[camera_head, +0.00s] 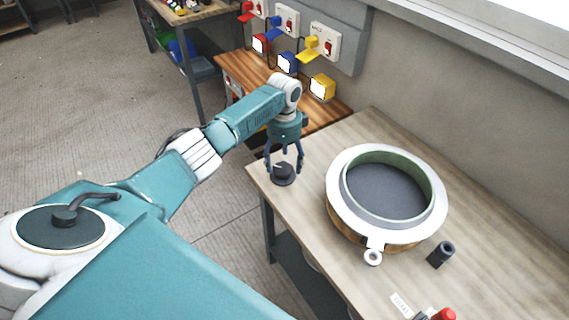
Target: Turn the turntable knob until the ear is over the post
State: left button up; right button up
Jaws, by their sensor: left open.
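The turntable (333,218) stands on the table, with a white ring, a greenish inner wall and a dark grey middle. Its white ear (373,256) juts out at the near side, toward the bottom of the picture. The dark post (441,254) stands on the table to the right of the ear, apart from it. The black knob (283,174) is at the table's left corner. My left gripper (284,168) points down at the knob, its open fingers on either side of it. I cannot tell whether the fingers touch it. My right gripper is not in view.
The wooden table (480,215) has clear room right of the turntable. A paper label (402,305) and a red-topped object (444,314) lie at the near edge. Behind stands a brown bench (240,72) with red, blue and yellow lamps below wall switches.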

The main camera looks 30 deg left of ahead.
aim_at(283, 171)
pick_arm(q)
notch_tip(283, 171, down, 3)
jog(key=shift+r, duration=0.15)
jog(key=shift+c, duration=1.3)
jog(key=shift+r, duration=0.1)
jog(key=c, duration=0.9)
jog(key=shift+o, duration=0.2)
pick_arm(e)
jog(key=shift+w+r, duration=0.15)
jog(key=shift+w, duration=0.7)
